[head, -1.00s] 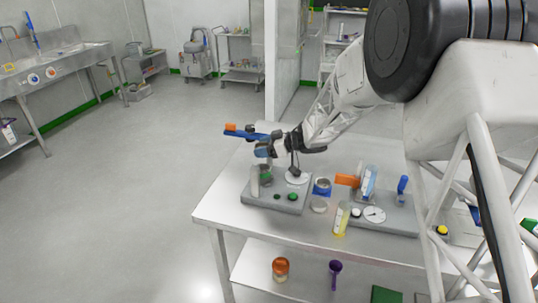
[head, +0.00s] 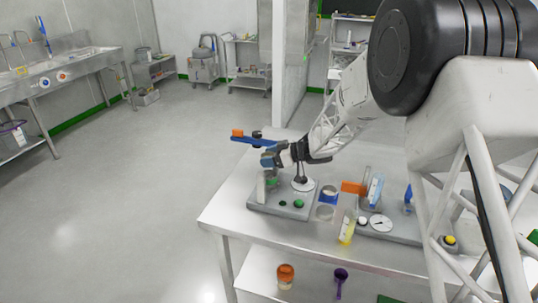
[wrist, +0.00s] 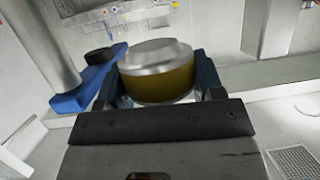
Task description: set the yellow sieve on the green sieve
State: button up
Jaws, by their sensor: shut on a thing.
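In the wrist view, the yellow sieve (wrist: 165,85), a short dark-yellow ring with a silver top, sits between the two fingers of my gripper (wrist: 160,92), which is shut on it. In the head view my gripper (head: 270,158) is over the left part of a grey base plate. The fingers hide the yellow sieve there. A small greenish part, apparently the green sieve (head: 271,183), shows just below the gripper, partly hidden. I cannot tell whether the two sieves touch.
A blue arm with an orange end (head: 237,133) reaches close beside my gripper; its blue clamp (wrist: 92,88) and a grey post show in the wrist view. A yellow cylinder (head: 347,230) and a dial device (head: 381,223) stand to the right.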

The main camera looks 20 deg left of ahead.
jog(key=shift+f, duration=1.55)
jog(key=shift+f, duration=0.9)
dwell(2.3)
jog(key=o, duration=1.1)
jog(key=shift+o, duration=0.2)
jog(key=shift+d, duration=0.15)
jog(key=v, duration=0.7)
jog(key=shift+d, duration=0.25)
jog(key=shift+r, duration=0.2)
